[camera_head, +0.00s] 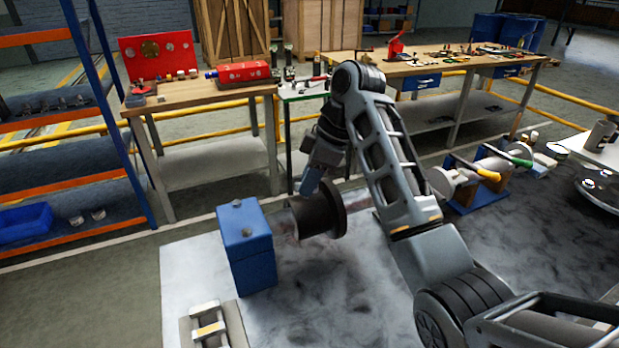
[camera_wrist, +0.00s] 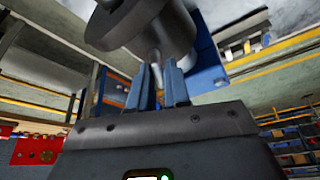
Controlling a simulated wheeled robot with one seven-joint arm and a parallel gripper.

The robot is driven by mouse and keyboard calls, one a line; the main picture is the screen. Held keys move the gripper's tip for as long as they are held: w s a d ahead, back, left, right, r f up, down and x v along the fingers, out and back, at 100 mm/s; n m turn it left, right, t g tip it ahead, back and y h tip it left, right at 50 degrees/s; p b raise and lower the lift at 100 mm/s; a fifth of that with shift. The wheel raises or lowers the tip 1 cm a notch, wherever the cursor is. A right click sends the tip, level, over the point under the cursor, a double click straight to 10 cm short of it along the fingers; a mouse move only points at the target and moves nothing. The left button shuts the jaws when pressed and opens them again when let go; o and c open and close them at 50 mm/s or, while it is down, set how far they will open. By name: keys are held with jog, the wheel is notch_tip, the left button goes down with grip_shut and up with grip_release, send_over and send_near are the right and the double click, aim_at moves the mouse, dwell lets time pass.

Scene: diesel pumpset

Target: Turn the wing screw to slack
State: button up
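In the wrist view, a large dark grey round body (camera_wrist: 150,28) has a short grey stem (camera_wrist: 156,62) coming out of it. The stem is perhaps the wing screw; no wings can be made out. My gripper (camera_wrist: 158,68) has its two blue fingers a little apart, one on each side of this stem. Whether they touch it I cannot tell. In the head view, my gripper (camera_head: 308,188) points down at the upper left of the dark flanged cylinder (camera_head: 322,214). The contact spot is too small to see there.
A blue box-shaped tank (camera_head: 250,252) stands just left of the cylinder. A small metal bracket (camera_head: 208,332) lies at the front left.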

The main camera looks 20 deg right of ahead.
jog(key=o, duration=0.3)
jog(key=shift+r, duration=0.1)
jog(key=shift+d+r, duration=0.35)
jog(key=shift+r, duration=0.3)
jog(key=shift+s+d+r, duration=0.15)
jog(key=shift+d+r, duration=0.15)
jog(key=shift+r, duration=0.3)
jog(key=shift+v, duration=2.45)
jog(key=shift+a+r, duration=0.1)
jog(key=shift+a, duration=0.05)
